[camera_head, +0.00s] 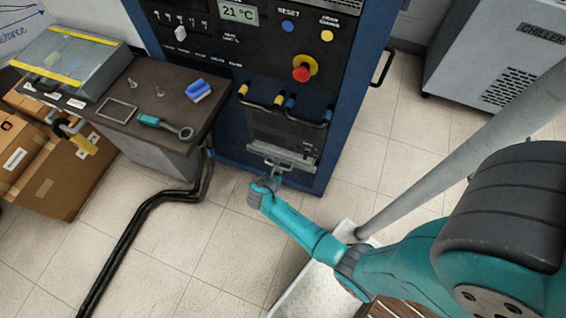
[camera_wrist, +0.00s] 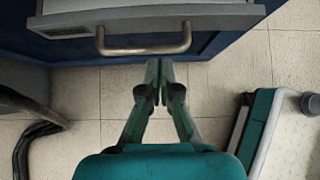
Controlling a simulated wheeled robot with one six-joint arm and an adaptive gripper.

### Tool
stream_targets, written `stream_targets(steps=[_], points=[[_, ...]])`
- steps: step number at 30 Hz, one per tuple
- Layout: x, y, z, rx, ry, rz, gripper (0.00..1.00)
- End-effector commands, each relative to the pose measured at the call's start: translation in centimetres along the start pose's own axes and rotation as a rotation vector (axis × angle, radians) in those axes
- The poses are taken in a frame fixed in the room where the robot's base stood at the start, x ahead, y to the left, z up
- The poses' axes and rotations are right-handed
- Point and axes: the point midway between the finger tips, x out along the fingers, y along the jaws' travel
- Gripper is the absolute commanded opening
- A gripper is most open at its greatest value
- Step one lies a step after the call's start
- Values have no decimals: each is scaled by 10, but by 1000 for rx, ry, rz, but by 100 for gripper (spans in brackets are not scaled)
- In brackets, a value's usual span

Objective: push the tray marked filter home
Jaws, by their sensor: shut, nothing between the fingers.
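A grey tray front (camera_head: 283,152) with a bar handle sits low in the dark face of the blue cabinet (camera_head: 230,150). In the wrist view the tray front (camera_wrist: 200,17) shows at the top, with its metal bar handle (camera_wrist: 143,48) towards me. A small label lies at its left end, too small to read. It appears to stand out from the cabinet face; how far I cannot tell. My gripper (camera_head: 275,176) is just in front of the handle.
A bench (camera_head: 165,90) with small tools stands left of the cabinet. Black hoses (camera_head: 140,225) run along the floor there. A chiller (camera_head: 500,55) stands back right.

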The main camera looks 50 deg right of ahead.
Motion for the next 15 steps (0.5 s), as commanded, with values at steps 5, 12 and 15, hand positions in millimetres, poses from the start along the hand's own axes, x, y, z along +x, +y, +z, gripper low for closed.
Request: stream_targets(steps=[5, 12, 15], points=[[30, 0, 1, 1, 0, -3, 0], [50, 0, 23, 3, 0, -2, 0], [54, 0, 26, 0, 0, -1, 0]])
